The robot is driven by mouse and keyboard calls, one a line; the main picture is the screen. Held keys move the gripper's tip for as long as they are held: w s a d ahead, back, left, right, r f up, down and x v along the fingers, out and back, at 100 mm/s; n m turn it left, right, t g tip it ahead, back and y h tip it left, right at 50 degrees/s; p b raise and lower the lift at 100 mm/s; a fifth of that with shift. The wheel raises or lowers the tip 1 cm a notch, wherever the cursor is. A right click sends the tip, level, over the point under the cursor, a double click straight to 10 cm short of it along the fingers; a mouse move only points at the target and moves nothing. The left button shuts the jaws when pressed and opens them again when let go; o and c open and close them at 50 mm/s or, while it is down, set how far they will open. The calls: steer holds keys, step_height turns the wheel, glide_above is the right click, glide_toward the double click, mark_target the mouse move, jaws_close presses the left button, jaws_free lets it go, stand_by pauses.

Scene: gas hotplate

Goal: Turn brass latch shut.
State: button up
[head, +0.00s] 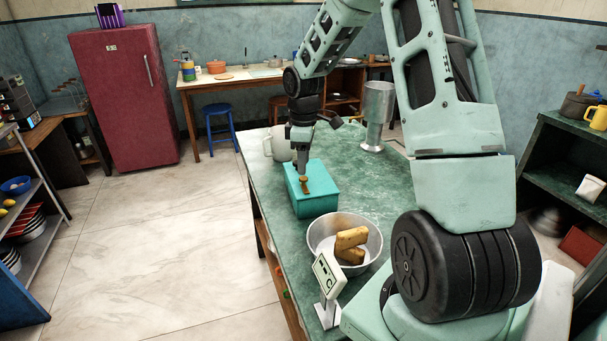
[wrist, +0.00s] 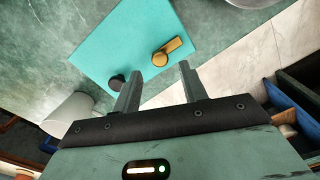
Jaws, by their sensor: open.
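The teal box (head: 318,198) stands on the green worktop. Its brass latch (head: 305,186) shows on its upper face in the head view. In the wrist view the brass latch (wrist: 173,51) is a round pivot with a short bar pointing to the upper right. A small black knob (wrist: 117,82) sits on the same teal face (wrist: 120,42), beside my left finger. My gripper (wrist: 159,76) is open and empty, with the latch just ahead of its fingertips. In the head view my gripper (head: 301,168) is directly above the box; whether it touches anything is unclear.
A metal bowl (head: 325,244) with yellow-brown blocks (head: 350,239) stands in front of the box, near a small sign (head: 328,276). A pale mug (head: 281,148) is close behind the box. A metal cup-like stand (head: 377,115) is further back. The worktop right of the box is clear.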

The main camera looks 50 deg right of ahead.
mark_target(303, 178)
steer(key=shift+f, duration=2.4)
jaws_close()
